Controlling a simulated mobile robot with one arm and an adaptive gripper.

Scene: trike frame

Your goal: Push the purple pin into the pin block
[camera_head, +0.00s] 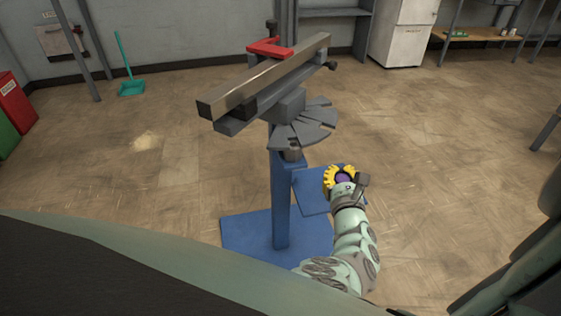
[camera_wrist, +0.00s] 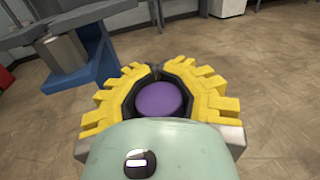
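My gripper (camera_head: 339,168), with yellow ridged fingers, curves around a round purple thing, which I take to be the purple pin (camera_wrist: 159,99). In the wrist view the fingers (camera_wrist: 158,72) nearly meet at their far side, and the pin's flat round face shows between them. The pin's far end is hidden. In the head view the gripper is to the right of the blue stand (camera_head: 281,205) and lower than its top, apart from it. A grey faceted block (camera_wrist: 63,52) sits by the stand's blue bracket at the upper left of the wrist view; I cannot tell whether it is the pin block.
A long square metal bar (camera_head: 262,84) with a red bracket (camera_head: 270,48) lies across the stand top. Grey fan-like plates (camera_head: 303,128) jut out above the bracket. A blue base plate (camera_head: 245,236) lies on the floor. Open floor is to the right.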

